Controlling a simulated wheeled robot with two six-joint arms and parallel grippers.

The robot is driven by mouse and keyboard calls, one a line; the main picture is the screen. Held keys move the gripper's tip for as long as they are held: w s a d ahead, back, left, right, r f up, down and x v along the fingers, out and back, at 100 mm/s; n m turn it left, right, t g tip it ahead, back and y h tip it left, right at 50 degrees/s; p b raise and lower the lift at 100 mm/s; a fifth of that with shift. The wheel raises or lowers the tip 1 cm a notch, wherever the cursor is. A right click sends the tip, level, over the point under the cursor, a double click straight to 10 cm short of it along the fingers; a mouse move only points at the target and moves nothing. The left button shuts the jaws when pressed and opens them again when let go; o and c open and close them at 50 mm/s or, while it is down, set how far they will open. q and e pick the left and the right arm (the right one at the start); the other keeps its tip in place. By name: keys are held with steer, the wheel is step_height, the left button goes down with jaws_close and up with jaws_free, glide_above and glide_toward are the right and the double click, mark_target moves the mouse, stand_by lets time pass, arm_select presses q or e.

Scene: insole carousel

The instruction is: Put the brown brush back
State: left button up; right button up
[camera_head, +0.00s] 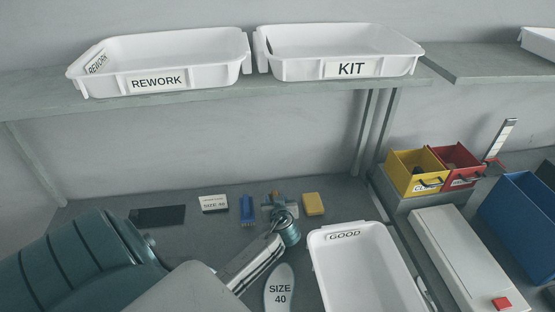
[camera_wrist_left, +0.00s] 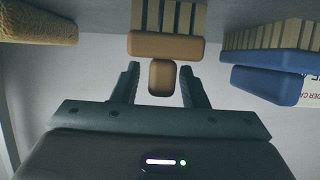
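The brown brush (camera_wrist_left: 166,45) is at the top middle of the left wrist view, with pale bristles against the grey surface and a short brown handle knob. My left gripper (camera_wrist_left: 160,85) is open, its fingers on either side of that knob with a small gap showing at each side. In the head view my left gripper (camera_head: 280,208) is over the work table between the blue brush and the yellow sponge, and it hides most of the brown brush. My right gripper is not in view.
A blue brush (camera_head: 247,210) and a yellow sponge (camera_head: 313,204) flank the gripper closely. A SIZE 40 card (camera_head: 214,204), a dark pad (camera_head: 157,215), a SIZE 40 insole (camera_head: 279,290) and the GOOD tray (camera_head: 318,262) are nearby. REWORK (camera_head: 112,90) and KIT (camera_head: 300,73) trays sit above.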

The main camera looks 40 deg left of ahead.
arm_select(q)
steer(key=shift+s+d, duration=0.15)
steer(key=shift+d, duration=0.1)
steer(key=b+v, duration=0.3)
steer(key=v, duration=0.1)
steer(key=shift+s+f, duration=0.15)
steer(key=shift+s, duration=0.1)
steer(key=b+v, duration=0.1)
steer(key=v, duration=0.4)
steer(key=shift+d+r, duration=0.15)
steer(key=shift+r, duration=0.2)
steer(key=shift+s+d+r+b, duration=0.2)
steer(key=shift+b, duration=0.1)
steer(key=shift+a, duration=0.1)
